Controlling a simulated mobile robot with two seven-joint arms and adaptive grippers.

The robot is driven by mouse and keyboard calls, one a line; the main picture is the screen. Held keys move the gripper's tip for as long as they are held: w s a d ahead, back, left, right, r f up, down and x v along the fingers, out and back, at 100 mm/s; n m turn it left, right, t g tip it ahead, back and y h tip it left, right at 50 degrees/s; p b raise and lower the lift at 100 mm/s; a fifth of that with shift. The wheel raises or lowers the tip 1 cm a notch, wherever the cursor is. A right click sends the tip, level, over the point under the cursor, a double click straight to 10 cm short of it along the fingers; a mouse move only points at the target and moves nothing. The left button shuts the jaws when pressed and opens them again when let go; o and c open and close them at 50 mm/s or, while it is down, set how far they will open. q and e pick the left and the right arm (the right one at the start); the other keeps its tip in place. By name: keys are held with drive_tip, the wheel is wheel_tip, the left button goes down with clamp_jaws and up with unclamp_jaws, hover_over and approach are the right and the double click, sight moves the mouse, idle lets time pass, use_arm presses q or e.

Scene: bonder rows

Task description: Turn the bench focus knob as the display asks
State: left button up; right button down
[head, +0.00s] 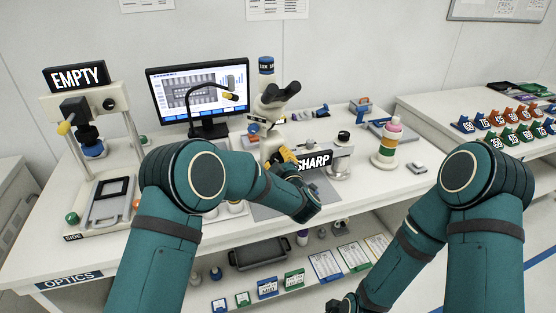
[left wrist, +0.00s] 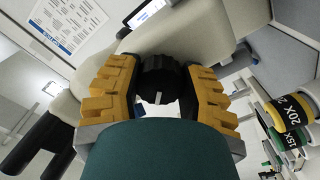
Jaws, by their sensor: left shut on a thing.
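The white microscope (head: 272,108) stands on the bench behind my left arm. My left gripper (head: 285,156) is at its side, partly hidden by my own wrist. In the left wrist view its yellow fingers (left wrist: 160,95) are shut on the black focus knob (left wrist: 158,72), one on each side. A short white mark shows on the knob's face, near its lower edge. A black sign (head: 314,161) right of the gripper reads SHARP. The monitor (head: 199,94) behind shows a grey picture with rows on it. My right gripper (head: 342,304) is low at the bottom edge, mostly cut off.
A stand with an EMPTY sign (head: 78,76) is at the left of the bench. A stack of coloured rings (head: 387,145) stands to the right. A shelf below holds a dark tray (head: 260,252) and several cards. A side bench (head: 490,95) carries coloured numbered holders.

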use_arm(q)
drive_tip(key=shift+r, duration=0.1)
drive_tip(key=o, duration=1.2)
drive_tip(key=shift+o, duration=0.2)
drive_tip(key=v, duration=1.2)
drive_tip(key=shift+a, duration=0.1)
